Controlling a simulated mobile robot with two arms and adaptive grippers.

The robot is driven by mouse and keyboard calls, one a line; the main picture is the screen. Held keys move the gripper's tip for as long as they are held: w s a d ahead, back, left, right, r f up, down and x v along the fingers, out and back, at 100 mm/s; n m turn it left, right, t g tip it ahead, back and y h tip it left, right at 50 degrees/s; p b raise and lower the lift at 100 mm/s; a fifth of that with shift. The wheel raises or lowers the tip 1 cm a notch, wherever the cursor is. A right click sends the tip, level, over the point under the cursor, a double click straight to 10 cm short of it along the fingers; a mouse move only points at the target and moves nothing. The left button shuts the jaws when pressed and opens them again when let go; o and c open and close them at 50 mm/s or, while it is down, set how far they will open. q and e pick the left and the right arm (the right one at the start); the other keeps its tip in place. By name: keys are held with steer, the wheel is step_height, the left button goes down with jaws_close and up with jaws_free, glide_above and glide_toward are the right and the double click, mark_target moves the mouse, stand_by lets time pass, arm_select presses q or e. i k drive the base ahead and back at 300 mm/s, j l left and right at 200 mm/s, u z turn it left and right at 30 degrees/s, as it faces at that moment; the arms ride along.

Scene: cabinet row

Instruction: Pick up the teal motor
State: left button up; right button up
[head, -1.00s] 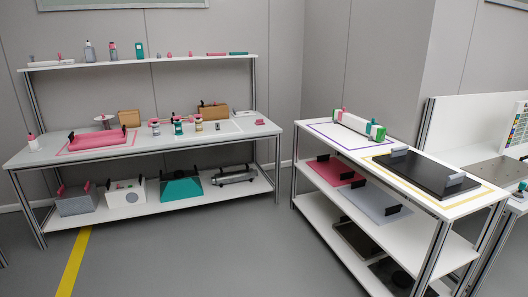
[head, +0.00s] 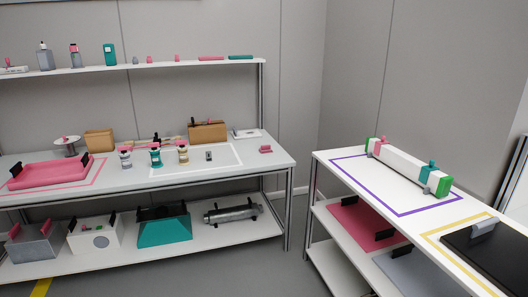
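The teal motor (head: 156,156) is a small upright cylinder with a light band. It stands on the left bench top near a white-outlined area. A grey motor-like piece (head: 125,158) stands to its left and a tan-gold one (head: 183,153) to its right. Neither of my grippers is in view, and nothing is seen touching the teal motor.
The left bench (head: 230,180) also holds a pink tray (head: 48,173) and cardboard boxes (head: 207,132). A teal bin (head: 165,229) is on its lower shelf. A right bench (head: 340,158) carries a long white block (head: 405,166). Grey floor shows between the benches.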

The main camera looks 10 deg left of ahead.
mark_target(155, 154)
steer(key=i+u, duration=0.15)
steer(key=i, duration=0.45)
steer(key=i+l+u, duration=0.15)
steer(key=i, duration=0.4)
steer(key=i+l+u, duration=0.15)
steer(key=i, duration=0.45)
steer(key=l, duration=0.1)
